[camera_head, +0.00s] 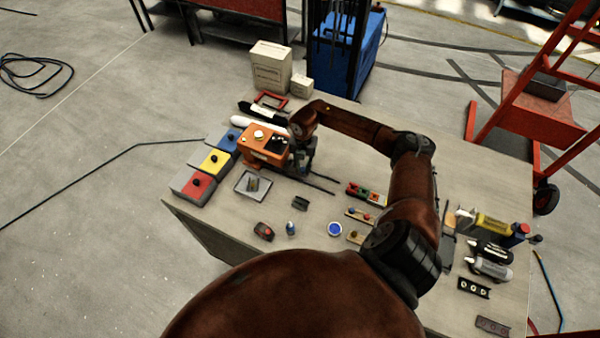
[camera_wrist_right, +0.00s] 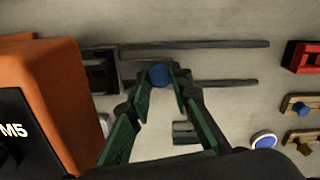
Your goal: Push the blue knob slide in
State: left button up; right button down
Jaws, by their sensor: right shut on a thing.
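The blue knob (camera_wrist_right: 159,75) is round and sits between the two fingertips of my right gripper (camera_wrist_right: 161,82) in the right wrist view. The fingers are closed on its sides. In the head view my right gripper (camera_head: 304,160) is beside the orange box and hides the knob there. Two dark parallel rods (camera_wrist_right: 215,46) run left to right at the knob, ending at a dark block (camera_wrist_right: 100,70) on the left. The slide body under the knob is mostly hidden by the fingers. My left gripper does not show.
The orange box (camera_head: 255,149) stands close left of my right gripper. Red, yellow and blue panels (camera_head: 205,165) lie farther left. A small tray (camera_head: 240,185), a blue round button (camera_head: 335,229) and small switches lie nearer. Tools (camera_head: 490,267) lie at the table's right.

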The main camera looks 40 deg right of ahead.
jog(key=shift+w+r, duration=0.1)
jog(key=shift+w, duration=0.15)
jog(key=c, duration=2.2)
grip_release()
jog(key=shift+w+a, duration=0.1)
jog(key=shift+o, duration=0.9)
jog(key=shift+w, duration=0.1)
jog(key=shift+o, duration=1.4)
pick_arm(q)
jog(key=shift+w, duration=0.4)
pick_arm(e)
notch_tip(320, 180, up, 12)
